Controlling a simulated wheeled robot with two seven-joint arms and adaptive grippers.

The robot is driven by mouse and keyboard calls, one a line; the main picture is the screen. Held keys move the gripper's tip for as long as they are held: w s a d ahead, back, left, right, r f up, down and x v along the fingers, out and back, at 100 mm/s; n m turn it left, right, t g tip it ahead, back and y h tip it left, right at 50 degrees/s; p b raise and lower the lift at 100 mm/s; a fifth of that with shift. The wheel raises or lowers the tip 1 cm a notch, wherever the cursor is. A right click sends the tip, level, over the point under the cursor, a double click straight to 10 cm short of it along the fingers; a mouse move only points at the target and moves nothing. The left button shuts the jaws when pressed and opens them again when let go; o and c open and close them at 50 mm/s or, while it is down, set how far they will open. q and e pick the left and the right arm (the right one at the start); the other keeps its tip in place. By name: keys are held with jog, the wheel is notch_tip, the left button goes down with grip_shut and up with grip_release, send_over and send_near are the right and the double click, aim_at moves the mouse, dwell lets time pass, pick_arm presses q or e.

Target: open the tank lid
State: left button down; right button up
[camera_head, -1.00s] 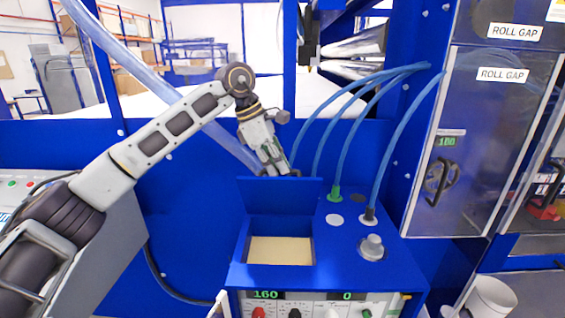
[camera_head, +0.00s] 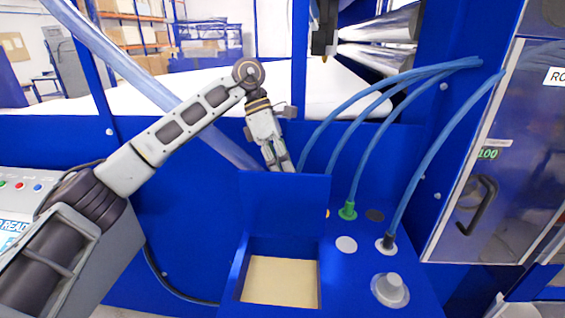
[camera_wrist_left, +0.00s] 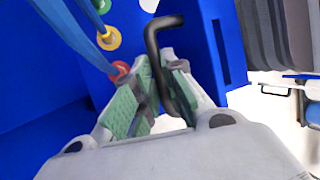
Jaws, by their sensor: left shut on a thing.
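The tank lid (camera_head: 285,203) is a blue panel standing upright at the back edge of the open tank (camera_head: 232,278) in the head view. A cream surface (camera_head: 280,282) shows inside the tank. My left gripper (camera_head: 281,165) is just behind the lid's top edge, which hides its fingertips. In the left wrist view, a bent black handle (camera_wrist_left: 154,45) passes between the green-padded fingers of my left gripper (camera_wrist_left: 152,88), which is shut on it. My right gripper is in neither view.
Blue hoses (camera_head: 372,145) arch to fittings right of the tank, close to my left gripper. A grey knob (camera_head: 390,288) sits at the right of the tank top. A clear cabinet door with a black handle (camera_head: 477,205) stands further right.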

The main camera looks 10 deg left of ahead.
pick_arm(q)
jog(key=shift+s+f, duration=0.1)
jog(key=shift+f, duration=0.45)
jog(key=c, duration=1.9)
grip_release()
jog(key=o, duration=0.4)
jog(key=shift+r, duration=0.3)
jog(key=shift+w+v, duration=0.15)
jog(key=shift+v, duration=2.8)
jog(key=shift+w+v, duration=0.1)
jog(key=shift+v, duration=2.85)
jog(key=shift+f, duration=0.1)
